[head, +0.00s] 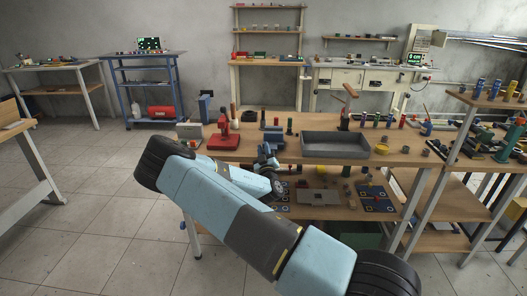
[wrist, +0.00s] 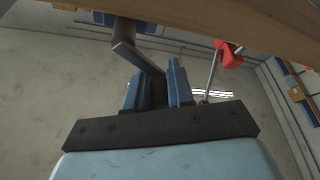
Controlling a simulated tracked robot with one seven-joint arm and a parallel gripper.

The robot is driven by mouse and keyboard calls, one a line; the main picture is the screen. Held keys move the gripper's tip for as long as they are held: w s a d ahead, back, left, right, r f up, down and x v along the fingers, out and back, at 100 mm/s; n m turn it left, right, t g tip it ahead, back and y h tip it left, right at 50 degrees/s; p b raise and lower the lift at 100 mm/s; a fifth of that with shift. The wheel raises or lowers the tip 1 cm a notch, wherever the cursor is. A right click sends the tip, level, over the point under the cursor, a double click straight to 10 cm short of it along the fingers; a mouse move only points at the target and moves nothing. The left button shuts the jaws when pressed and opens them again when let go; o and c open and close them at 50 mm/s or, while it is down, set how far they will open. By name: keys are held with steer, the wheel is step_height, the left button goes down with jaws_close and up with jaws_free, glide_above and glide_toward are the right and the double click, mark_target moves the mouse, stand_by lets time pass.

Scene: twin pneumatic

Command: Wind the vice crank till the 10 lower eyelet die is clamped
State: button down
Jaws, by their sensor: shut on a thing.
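The crank (wrist: 138,52) is a grey bent bar. It comes down from a blue vice body (wrist: 112,20) at the table edge in the wrist view. My gripper (wrist: 156,88) is shut on the crank's dark handle, with one blue finger on each side. In the head view my gripper (head: 266,160) is at the front edge of the middle bench, just below the blue vice (head: 273,138). My arm hides part of that area. I cannot make out the 10 lower eyelet die or whether the vice jaws touch it.
A red press (head: 224,136) stands left of the vice on the bench. A grey tray (head: 335,145) lies to the right. The lower shelf (head: 330,210) holds plates and small parts. In the wrist view a red part (wrist: 228,55) with a thin rod is close on the right.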

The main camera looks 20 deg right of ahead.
steer(key=c, duration=1.1)
jaws_free()
steer(key=shift+s, duration=0.1)
steer(key=v, duration=1.3)
steer(key=shift+s+a+f, duration=0.1)
steer(key=shift+s+f, duration=0.15)
steer(key=shift+s, duration=0.05)
